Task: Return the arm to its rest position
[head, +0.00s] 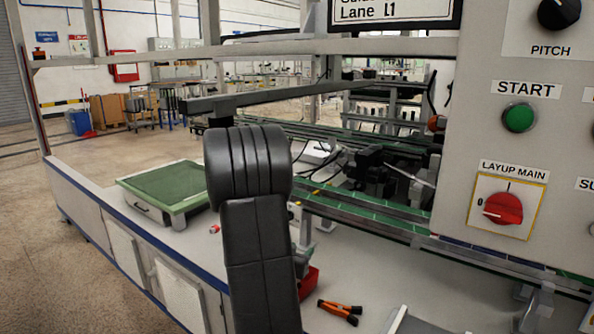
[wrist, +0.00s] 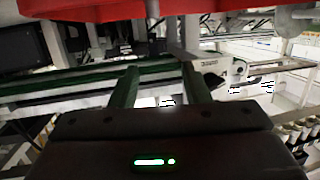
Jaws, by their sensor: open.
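My arm (head: 255,230) stands up in the middle of the head view, its dark links covering part of the bench. My gripper (wrist: 160,78) shows in the wrist view with its two fingers apart and nothing seen between them. In the head view I cannot make out the gripper's fingers. A large red surface (wrist: 120,10) fills the top of the wrist view, beyond the fingertips; I cannot tell what it belongs to.
A control panel with a green START button (head: 519,117) and a red LAYUP MAIN knob (head: 503,208) stands at right. A green-topped case (head: 165,186) sits on the bench at left. Orange-handled pliers (head: 340,309) lie near a red bin (head: 309,283). Rails run behind.

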